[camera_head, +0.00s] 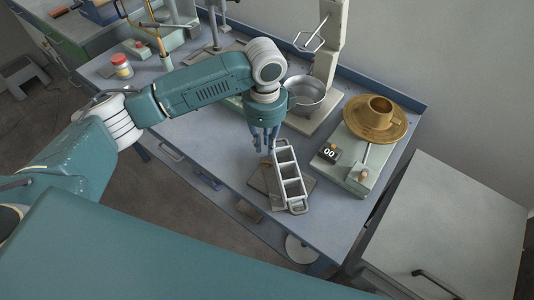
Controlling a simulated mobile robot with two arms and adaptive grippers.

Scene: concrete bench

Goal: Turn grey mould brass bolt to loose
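The grey mould (290,180) is a light grey open frame with several compartments. It lies on a flat brownish plate (264,188) near the front edge of the bench. My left gripper (264,148) points down just behind the mould's upper left end, close to it in the picture. Its dark fingers are small here, and I cannot tell whether they are apart or closed, or whether they touch anything. I cannot make out the brass bolt; the gripper may hide it. My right gripper is not in view.
A scale (360,165) with a brass dish and cup (376,115) stands to the right of the mould. A metal pot (312,95) sits behind the gripper by a pale stand (328,50). A red-lidded jar (121,67) is at the left.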

